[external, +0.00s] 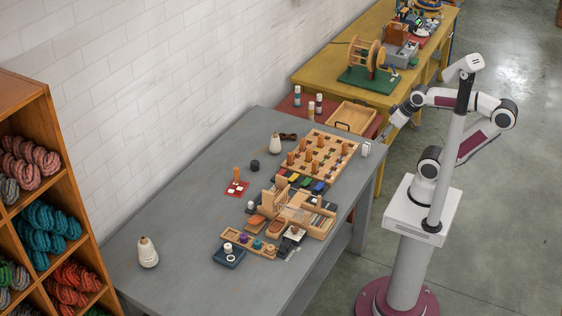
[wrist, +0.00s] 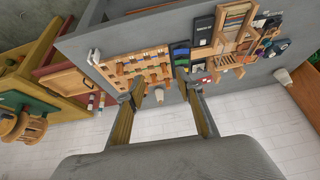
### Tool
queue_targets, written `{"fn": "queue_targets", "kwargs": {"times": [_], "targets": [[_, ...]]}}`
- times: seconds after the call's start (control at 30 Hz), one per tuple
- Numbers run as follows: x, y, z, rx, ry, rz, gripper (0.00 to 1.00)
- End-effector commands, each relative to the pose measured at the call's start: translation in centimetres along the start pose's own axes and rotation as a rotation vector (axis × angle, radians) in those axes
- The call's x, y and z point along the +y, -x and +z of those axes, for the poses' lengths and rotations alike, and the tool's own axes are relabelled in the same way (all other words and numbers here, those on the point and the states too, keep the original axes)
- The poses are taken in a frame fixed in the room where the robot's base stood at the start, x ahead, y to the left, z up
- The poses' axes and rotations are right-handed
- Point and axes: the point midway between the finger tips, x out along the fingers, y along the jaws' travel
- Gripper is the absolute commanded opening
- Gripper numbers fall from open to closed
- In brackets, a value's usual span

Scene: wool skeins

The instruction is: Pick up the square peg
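A wooden pegboard (external: 338,152) lies on the grey table, with several orange-brown pegs (external: 308,155) standing in it. It also shows in the wrist view (wrist: 103,67), which sees the scene upside down. One more upright orange-brown peg (external: 237,174) stands apart, by a small red mat (external: 231,189) with white squares. The pegs are too small to tell which is square. My gripper (external: 381,136) is up near the table's right edge, apart from the pegs. In the wrist view its fingers (wrist: 160,87) are spread wide with nothing held between them.
Wooden boxes (external: 296,209), a blue tray (external: 229,257) and small parts crowd the table's near middle. White cones (external: 148,253) stand at the left and back (external: 275,143). A yellow bench (external: 325,68) stands beyond; a brick wall runs behind.

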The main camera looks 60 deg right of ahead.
Motion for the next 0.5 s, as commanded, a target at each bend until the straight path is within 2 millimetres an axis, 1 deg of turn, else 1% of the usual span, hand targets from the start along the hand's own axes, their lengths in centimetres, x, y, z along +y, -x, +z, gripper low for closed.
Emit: {"fn": "queue_targets", "kwargs": {"times": [0.17, 0.27, 0.4, 0.5], "targets": [[-1.7, -0.9, -2.8, 0.039, -0.028, -0.057, 0.36], [-2.9, -1.6, -5.2, 0.074, -0.058, -0.099, 0.36], [-4.5, -2.6, -8.8, 0.131, -0.110, -0.155, 0.36], [-5.4, -3.5, -11.3, 0.169, -0.153, -0.187, 0.36]]}}
